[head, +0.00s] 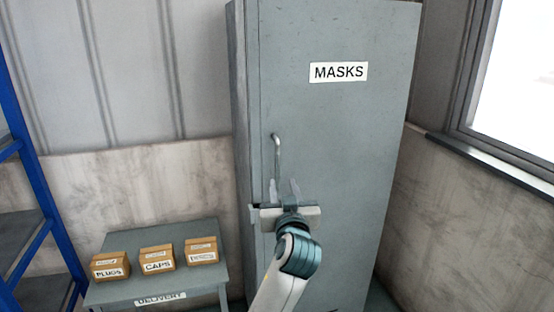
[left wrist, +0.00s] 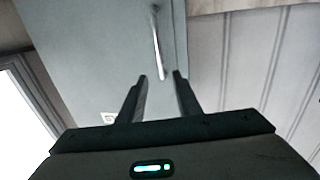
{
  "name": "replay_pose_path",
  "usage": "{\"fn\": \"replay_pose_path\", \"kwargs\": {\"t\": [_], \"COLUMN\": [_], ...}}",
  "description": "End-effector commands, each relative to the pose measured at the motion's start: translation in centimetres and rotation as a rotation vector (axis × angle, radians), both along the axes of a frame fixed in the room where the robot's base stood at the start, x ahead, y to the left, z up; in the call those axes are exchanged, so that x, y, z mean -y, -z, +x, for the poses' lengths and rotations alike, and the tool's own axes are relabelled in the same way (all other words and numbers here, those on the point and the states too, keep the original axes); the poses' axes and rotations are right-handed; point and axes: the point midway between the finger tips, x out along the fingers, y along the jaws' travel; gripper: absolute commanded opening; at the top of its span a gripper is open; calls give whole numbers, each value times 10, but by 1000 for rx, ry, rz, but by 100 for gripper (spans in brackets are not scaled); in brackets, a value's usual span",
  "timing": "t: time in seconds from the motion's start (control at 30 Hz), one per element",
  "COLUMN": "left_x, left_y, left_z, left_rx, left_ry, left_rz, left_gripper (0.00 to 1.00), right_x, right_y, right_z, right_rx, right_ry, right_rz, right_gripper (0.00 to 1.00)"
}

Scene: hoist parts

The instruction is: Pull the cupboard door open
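The grey cupboard (head: 340,130) stands upright with a white MASKS label (head: 338,72) on its door. The door looks shut. A vertical bar handle (head: 277,150) is near the door's left edge; its lower part is hidden behind my gripper. My left gripper (head: 284,188) is in front of the door at the handle's lower end. In the left wrist view its two fingers (left wrist: 160,76) are apart, and the handle (left wrist: 157,40) lines up with the gap between them. I cannot tell if the fingers reach around it. My right gripper is not in view.
A grey table (head: 160,285) marked DELIVERY stands left of the cupboard, with boxes labelled PLUGS (head: 110,266), CAPS (head: 157,259) and a third box (head: 201,251). A blue shelf rack (head: 40,190) is at far left. A window ledge (head: 495,162) is at right.

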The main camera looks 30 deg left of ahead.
Motion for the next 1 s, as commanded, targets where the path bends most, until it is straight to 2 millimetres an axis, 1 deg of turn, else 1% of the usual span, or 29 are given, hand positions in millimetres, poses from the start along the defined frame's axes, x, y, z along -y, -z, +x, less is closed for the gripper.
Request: {"fn": "replay_pose_path", "kwargs": {"t": [0.17, 0.33, 0.7, 1.0], "left_x": [-7, -20, -60, -91], "left_y": [-2, -3, -4, -3], "left_z": [8, 24, 75, 113], "left_rx": [-1, -2, -3, -2], "left_ry": [-1, -1, -2, -2], "left_rz": [3, 3, 4, 3], "left_gripper": [31, 31, 31, 31], "right_x": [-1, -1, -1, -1], "right_y": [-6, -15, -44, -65], "right_z": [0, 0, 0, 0], "right_rx": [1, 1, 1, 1], "right_ry": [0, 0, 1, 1], "right_rz": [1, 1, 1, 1], "right_gripper": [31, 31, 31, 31]}}
